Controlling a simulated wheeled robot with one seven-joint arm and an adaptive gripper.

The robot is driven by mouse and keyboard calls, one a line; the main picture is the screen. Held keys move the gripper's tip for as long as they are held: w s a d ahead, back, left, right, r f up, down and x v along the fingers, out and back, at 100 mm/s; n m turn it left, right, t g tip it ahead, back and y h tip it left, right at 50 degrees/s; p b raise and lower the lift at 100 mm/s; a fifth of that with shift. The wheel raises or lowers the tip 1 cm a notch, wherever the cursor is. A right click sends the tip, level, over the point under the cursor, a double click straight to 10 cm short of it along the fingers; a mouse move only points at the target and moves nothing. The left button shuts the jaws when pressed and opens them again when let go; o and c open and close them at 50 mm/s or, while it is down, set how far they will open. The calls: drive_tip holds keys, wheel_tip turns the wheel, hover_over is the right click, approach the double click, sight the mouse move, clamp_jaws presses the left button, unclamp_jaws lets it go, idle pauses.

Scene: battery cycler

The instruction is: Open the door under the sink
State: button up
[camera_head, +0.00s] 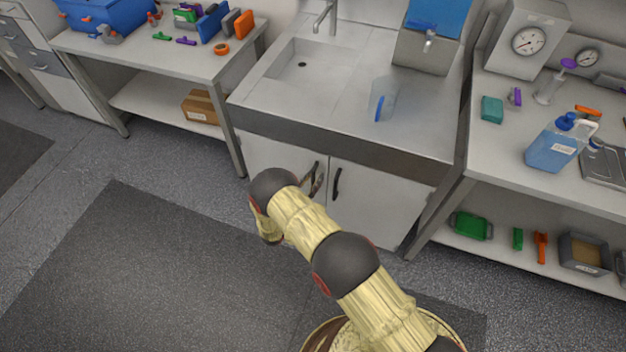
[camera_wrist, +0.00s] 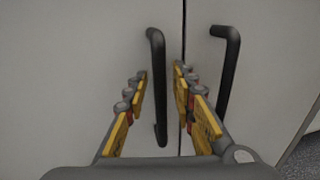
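The sink cabinet has a pale left door (camera_head: 262,160) and a pale right door (camera_head: 375,205), both apparently shut. The left door's black handle (camera_wrist: 157,85) is upright near the middle seam. The right door's similar handle (camera_head: 335,184) also shows in the wrist view (camera_wrist: 230,72). My gripper (camera_wrist: 161,78) is open at the left handle, with one yellow-and-grey finger on each side of it. A gap shows between handle and fingers; whether either touches is unclear. In the head view my arm hides part of the left door, and my gripper (camera_head: 312,182) shows only partly.
Above is the sink counter (camera_head: 335,105) with a clear, blue-handled jug (camera_head: 383,99). Benches with lower shelves stand left (camera_head: 125,57) and right (camera_head: 490,140). A dark mat (camera_head: 150,260) lies on the open floor in front.

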drive_tip(key=shift+c, duration=1.2)
clamp_jaws()
